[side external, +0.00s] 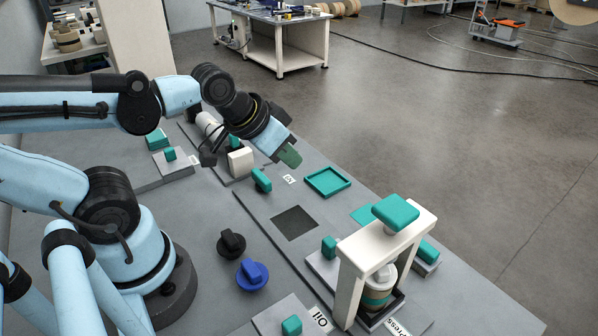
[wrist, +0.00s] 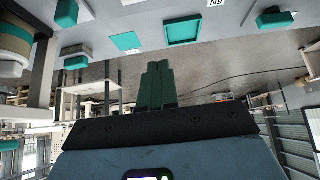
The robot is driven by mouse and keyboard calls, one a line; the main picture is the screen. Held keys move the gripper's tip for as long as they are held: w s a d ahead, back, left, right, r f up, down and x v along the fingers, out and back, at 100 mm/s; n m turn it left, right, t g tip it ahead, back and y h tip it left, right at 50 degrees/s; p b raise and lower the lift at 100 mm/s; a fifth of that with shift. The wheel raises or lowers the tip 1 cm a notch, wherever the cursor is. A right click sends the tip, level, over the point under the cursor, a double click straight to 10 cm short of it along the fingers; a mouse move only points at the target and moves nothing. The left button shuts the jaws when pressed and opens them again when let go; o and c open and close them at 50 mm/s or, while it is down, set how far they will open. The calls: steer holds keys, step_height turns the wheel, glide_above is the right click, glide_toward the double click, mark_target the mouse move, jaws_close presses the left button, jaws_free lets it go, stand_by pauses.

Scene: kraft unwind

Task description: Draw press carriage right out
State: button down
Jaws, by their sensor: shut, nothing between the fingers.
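The press stands at the front right of the bench in the side external view: a white frame (side external: 350,282) topped by a teal block (side external: 396,211). Under it a white and brown roll (side external: 378,291) sits on a dark tray (side external: 392,309), seemingly the carriage, partly hidden by the frame's post. A "Press" label (side external: 397,328) lies in front. My gripper (side external: 290,156) is shut and empty, in the air well behind and left of the press. In the wrist view its green fingers (wrist: 158,84) are together, and part of a roll (wrist: 14,45) shows at the left edge.
Black (side external: 231,243) and blue (side external: 251,274) knobs are at the front. Teal blocks (side external: 329,247) (side external: 428,251) flank the press.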

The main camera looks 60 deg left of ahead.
steer(key=c, duration=1.8)
jaws_free()
steer(key=shift+o, duration=1.2)
steer(key=shift+d, duration=0.1)
steer(key=shift+o, duration=1.1)
steer(key=shift+w+d+r+m+g, duration=0.15)
steer(key=shift+d+m+g, duration=0.2)
steer(key=shift+m, duration=0.25)
steer(key=o, duration=0.3)
steer(key=d+m+g, duration=0.1)
steer(key=m, duration=0.1)
steer(key=d+m, duration=0.2)
steer(key=m, duration=0.1)
steer(key=d+m+g, duration=0.1)
steer(key=d+m, duration=0.1)
steer(key=shift+w+d+r+g+h, duration=0.1)
steer(key=shift+w+r+g+h, duration=0.15)
steer(key=shift+g+h, duration=0.15)
steer(key=shift+o, duration=0.2)
steer(key=m+g, duration=0.4)
steer(key=m, duration=0.6)
glide_above(330, 241)
steer(key=shift+y, duration=0.4)
step_height(330, 241, down, 12)
